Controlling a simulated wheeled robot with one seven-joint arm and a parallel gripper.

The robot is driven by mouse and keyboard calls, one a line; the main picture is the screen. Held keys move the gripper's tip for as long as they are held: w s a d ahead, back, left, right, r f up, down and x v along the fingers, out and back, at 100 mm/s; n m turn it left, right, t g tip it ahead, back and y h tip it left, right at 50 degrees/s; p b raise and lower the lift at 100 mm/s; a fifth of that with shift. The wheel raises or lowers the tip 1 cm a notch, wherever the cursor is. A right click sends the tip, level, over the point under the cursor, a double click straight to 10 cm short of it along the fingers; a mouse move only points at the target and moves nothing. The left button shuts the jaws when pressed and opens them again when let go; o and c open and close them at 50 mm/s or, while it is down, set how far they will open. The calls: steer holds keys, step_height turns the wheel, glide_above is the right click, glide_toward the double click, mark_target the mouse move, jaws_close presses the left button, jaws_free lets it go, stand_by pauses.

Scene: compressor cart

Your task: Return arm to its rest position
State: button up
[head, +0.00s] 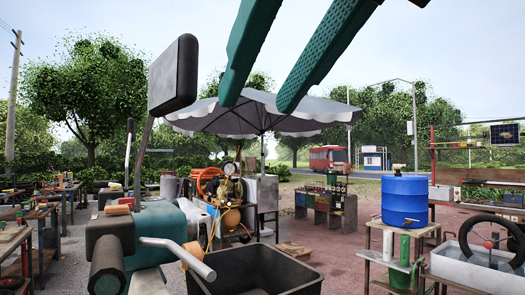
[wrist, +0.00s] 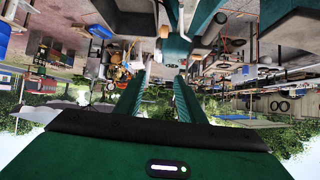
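My gripper (head: 258,100) shows at the top of the head view as two long green fingers hanging down from above. The fingers are apart, with only sky, leaves and the grey parasol behind them. In the wrist view my gripper (wrist: 160,78) also shows two separated fingers with nothing between them. The wrist picture is upside down, with sky and trees low in it. The gripper is raised and touches nothing that I can see. Most of the arm is out of view.
A compressor (head: 232,190) with orange hoses stands in the middle distance beneath a grey parasol (head: 262,112). A blue barrel (head: 405,200) sits on a wooden stand at the right, near a water basin (head: 470,268). Workbenches (head: 42,215) line the left. Paved ground (head: 340,250) lies open at centre right.

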steer(key=w+d+f+m+g+h, duration=0.2)
steer(key=w+d+f+m+h, duration=0.2)
steer(key=w+d+f, duration=0.9)
steer(key=w+d+f+m+g+h, duration=0.2)
steer(key=w+d+f, duration=0.3)
steer(key=d+f, duration=0.55)
steer(key=s+d+f+m+g, duration=0.2)
steer(key=s+d+f, duration=0.1)
steer(key=d+f, duration=0.4)
steer(key=s+d+f+m+g, duration=0.1)
steer(key=s+d+f+g, duration=0.1)
steer(key=d+f, duration=0.6)
steer(key=s+d+f+m+g+y, duration=0.1)
steer(key=s+f+m+g, duration=0.1)
steer(key=s+f, duration=0.8)
step_height(320, 180, down, 4)
steer(key=shift+s+d+r+m+g, duration=0.15)
steer(key=shift+d+r+m+g, duration=0.1)
steer(key=shift+d+m+g, duration=0.1)
